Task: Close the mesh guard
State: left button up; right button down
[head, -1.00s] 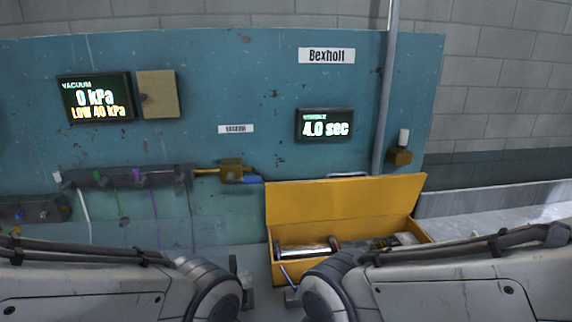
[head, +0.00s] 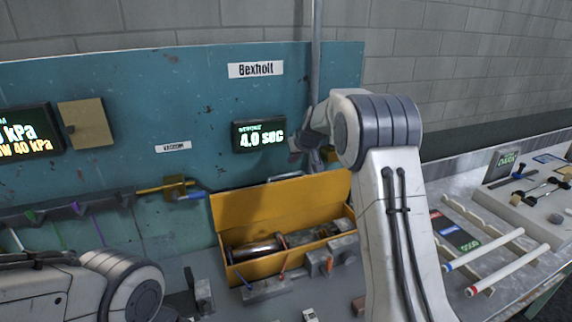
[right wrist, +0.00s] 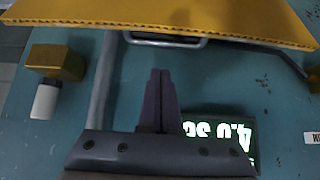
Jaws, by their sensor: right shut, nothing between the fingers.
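I cannot make out a mesh surface that is clearly the guard. A yellow box (head: 236,271) stands against the teal panel with its yellow lid (head: 285,206) raised. The lid's edge also crosses the top of the right wrist view (right wrist: 170,24), with a metal bar handle (right wrist: 165,42) beside it. My right gripper (head: 300,152) is above the lid, close to the panel, right of the timer display. In the right wrist view its fingers (right wrist: 160,78) are together and empty, apart from the handle. My left gripper (head: 192,300) is low, left of the box; its jaws are unclear.
A vertical pipe (head: 316,45) and the 4.0 sec display (head: 259,135) are near my right gripper. A yellow fitting with a white knob (right wrist: 46,97) projects from the panel.

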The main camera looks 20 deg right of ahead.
jog(key=p+x, duration=0.3)
jog(key=x, duration=0.4)
jog(key=shift+w+a+f+p, duration=0.15)
jog(key=shift+w+f+p, duration=0.1)
jog(key=shift+p, duration=0.1)
jog(key=shift+w+f, duration=0.35)
jog(key=shift+f, duration=0.2)
